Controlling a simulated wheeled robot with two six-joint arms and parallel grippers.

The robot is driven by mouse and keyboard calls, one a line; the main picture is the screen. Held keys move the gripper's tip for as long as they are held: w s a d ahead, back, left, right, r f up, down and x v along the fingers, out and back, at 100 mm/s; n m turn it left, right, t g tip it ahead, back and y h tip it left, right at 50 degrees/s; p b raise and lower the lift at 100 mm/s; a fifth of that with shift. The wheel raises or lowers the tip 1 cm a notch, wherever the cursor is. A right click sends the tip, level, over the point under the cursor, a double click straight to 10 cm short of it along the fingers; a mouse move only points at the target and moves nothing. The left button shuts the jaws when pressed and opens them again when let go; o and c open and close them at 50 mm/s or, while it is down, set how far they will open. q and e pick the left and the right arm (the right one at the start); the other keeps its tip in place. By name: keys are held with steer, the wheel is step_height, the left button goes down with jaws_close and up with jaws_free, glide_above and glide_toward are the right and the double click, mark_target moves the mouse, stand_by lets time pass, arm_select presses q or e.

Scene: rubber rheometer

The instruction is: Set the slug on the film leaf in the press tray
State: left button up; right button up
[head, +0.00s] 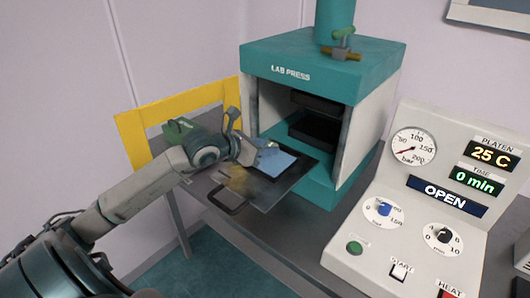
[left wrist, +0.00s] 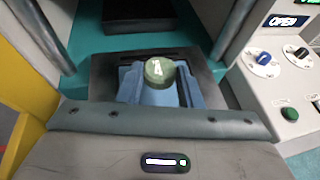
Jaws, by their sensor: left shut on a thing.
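The slug (left wrist: 159,71) is a short green cylinder with a white mark on its top. In the left wrist view it stands upright between the blue fingertips of my left gripper (head: 264,153), which is shut on it. In the head view the gripper hides the slug. The light blue film leaf (head: 281,165) lies on the dark press tray (head: 268,193), partly under the gripper. The slug is over the leaf; I cannot tell whether it touches it. The tray (left wrist: 105,75) also shows around the fingers in the left wrist view. My right gripper is out of view.
The teal lab press (head: 325,65) stands open behind the tray. A yellow frame (head: 160,108) stands at the left. The control panel (head: 375,175) at the right reads OPEN, 25 C and 0 min. The tray's handle (head: 232,208) points toward me. A brownish yellow patch shows beside the leaf.

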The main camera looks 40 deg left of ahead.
mark_target(265, 163)
arm_select(q)
step_height(265, 163, down, 2)
steer(key=shift+s+f+p, duration=0.1)
steer(key=shift+f+p, duration=0.15)
steer(key=shift+p, duration=0.15)
steer(key=shift+f, duration=0.35)
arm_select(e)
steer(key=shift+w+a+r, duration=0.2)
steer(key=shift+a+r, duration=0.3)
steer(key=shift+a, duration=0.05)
arm_select(q)
steer(key=o, duration=0.9)
steer(key=shift+o, duration=0.2)
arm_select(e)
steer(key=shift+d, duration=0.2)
